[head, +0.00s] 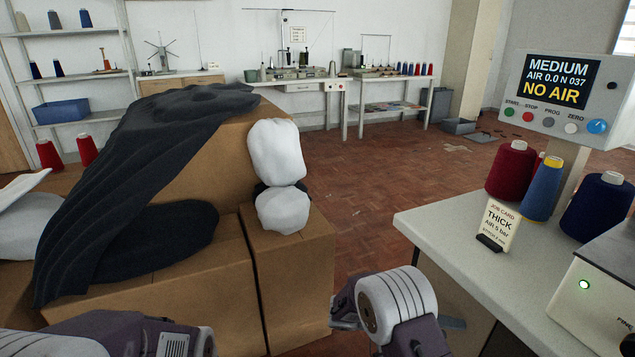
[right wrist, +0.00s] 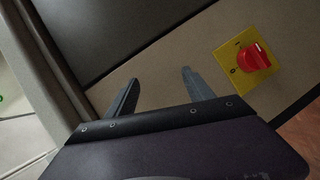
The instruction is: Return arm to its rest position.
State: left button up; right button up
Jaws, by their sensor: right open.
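My right arm (head: 395,305) shows at the bottom centre of the head view, low beside the left edge of the grey-white table. In the right wrist view, my right gripper (right wrist: 160,85) is open with its two fingers apart and nothing between them. It faces a beige panel with a red rotary switch (right wrist: 257,56) on a yellow plate, to the right of the fingers. The fingers look clear of the switch. Part of my left arm (head: 120,335) shows at the bottom left of the head view. Its gripper is out of view.
The table (head: 430,222) at right holds thread cones (head: 511,171), a job card (head: 498,225) reading THICK and a display (head: 558,80) reading MEDIUM, NO AIR. Cardboard boxes (head: 285,270) with dark cloth (head: 140,150) and white bundles (head: 276,151) stand at left.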

jog(key=s+a+r+m+g+y, duration=0.1)
jog(key=s+m+g+y, duration=0.1)
jog(key=s+y, duration=0.95)
jog(key=s+a+f+n+t+y, duration=0.1)
jog(key=s+a+f+n+y, duration=0.1)
jog(key=a, duration=0.3)
jog(key=s+a+f+n+t+y, duration=0.2)
jog(key=s+a, duration=0.1)
jog(key=a, duration=0.3)
notch_tip(320, 180, up, 38)
jog(key=w+n+p, duration=0.1)
jog(key=w+p, duration=0.1)
jog(key=p, duration=3.6)
jog(key=shift+w+n+t+p, duration=0.25)
jog(key=shift+n+t+p, duration=0.05)
jog(key=shift+n+t, duration=0.1)
